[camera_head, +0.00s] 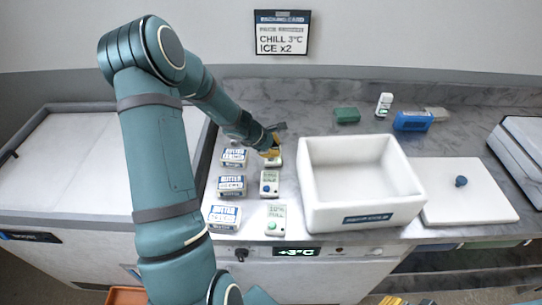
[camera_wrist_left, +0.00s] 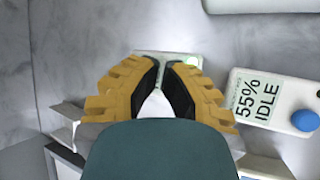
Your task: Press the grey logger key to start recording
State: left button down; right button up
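Three small white loggers stand in a column on the counter. The far logger (camera_head: 276,161) is mostly covered by my left gripper (camera_head: 270,152); in the left wrist view its pale edge and a green patch (camera_wrist_left: 191,60) show beyond the fingertips. Its key is hidden, so I cannot tell its colour. The middle logger (camera_head: 269,183) has a blue key and reads 55% IDLE in the left wrist view (camera_wrist_left: 262,98). The near logger (camera_head: 276,220) has a green key. My left gripper (camera_wrist_left: 164,65) points down with its fingertips together and nothing visible between them; contact is unclear.
Several butter packs (camera_head: 231,186) stand left of the loggers. A large white bin (camera_head: 362,215) stands close on their right. Farther right are a white board (camera_head: 470,205) and a blue item (camera_head: 412,122). Yellow parts, possibly my right gripper, show at the bottom edge.

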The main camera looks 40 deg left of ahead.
pick_arm(q)
jog(key=shift+r, duration=0.45)
notch_tip(320, 180, up, 5)
jog(key=p, duration=0.4)
jog(key=shift+p, duration=0.3)
dwell(0.6)
